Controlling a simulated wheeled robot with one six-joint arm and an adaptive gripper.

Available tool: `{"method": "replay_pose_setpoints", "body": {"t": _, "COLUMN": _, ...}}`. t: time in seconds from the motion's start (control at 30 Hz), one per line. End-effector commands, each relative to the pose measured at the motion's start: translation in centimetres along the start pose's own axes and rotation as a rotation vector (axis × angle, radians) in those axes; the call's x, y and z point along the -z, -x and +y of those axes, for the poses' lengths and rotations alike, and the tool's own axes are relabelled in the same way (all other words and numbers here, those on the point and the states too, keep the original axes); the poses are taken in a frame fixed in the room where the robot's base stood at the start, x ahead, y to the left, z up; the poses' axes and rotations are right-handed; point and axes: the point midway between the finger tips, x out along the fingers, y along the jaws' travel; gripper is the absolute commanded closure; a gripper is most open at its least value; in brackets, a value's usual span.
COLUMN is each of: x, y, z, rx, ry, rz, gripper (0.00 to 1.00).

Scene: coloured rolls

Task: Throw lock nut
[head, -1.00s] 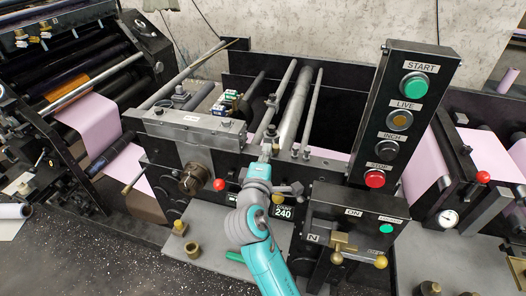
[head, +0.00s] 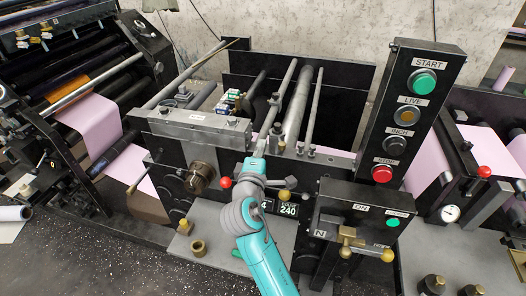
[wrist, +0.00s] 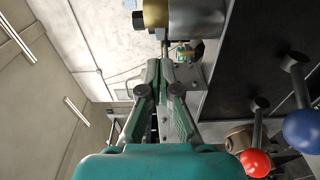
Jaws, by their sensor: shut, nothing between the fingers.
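My gripper (head: 263,142) reaches up over the front of the machine, beside the long rods. In the wrist view my gripper (wrist: 167,68) is shut and its fingers hold nothing. A brass collar (wrist: 155,13) on a steel cylinder (wrist: 197,18) lies just beyond the fingertips, with a dark fitting at its left end. Two brass nut-like pieces, one (head: 197,248) and another (head: 184,227), stand on the grey ledge left of my arm. I cannot tell which part is the lock nut.
A brown hub (head: 201,176) and a red knob (head: 226,182) are left of my arm. The wrist view shows a blue knob (wrist: 303,130) at right. A button panel (head: 408,125) and a switch box (head: 360,215) stand right. Rods (head: 298,105) cross behind.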

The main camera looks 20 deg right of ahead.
Motion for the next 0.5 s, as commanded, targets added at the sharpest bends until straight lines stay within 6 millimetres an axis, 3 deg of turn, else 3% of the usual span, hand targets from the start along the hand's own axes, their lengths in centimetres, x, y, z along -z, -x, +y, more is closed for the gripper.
{"method": "replay_pose_setpoints", "body": {"t": 0.5, "x": -1.8, "y": 8.1, "z": 0.0, "rx": -0.002, "ry": -0.001, "rz": 0.005, "gripper": 1.0}}
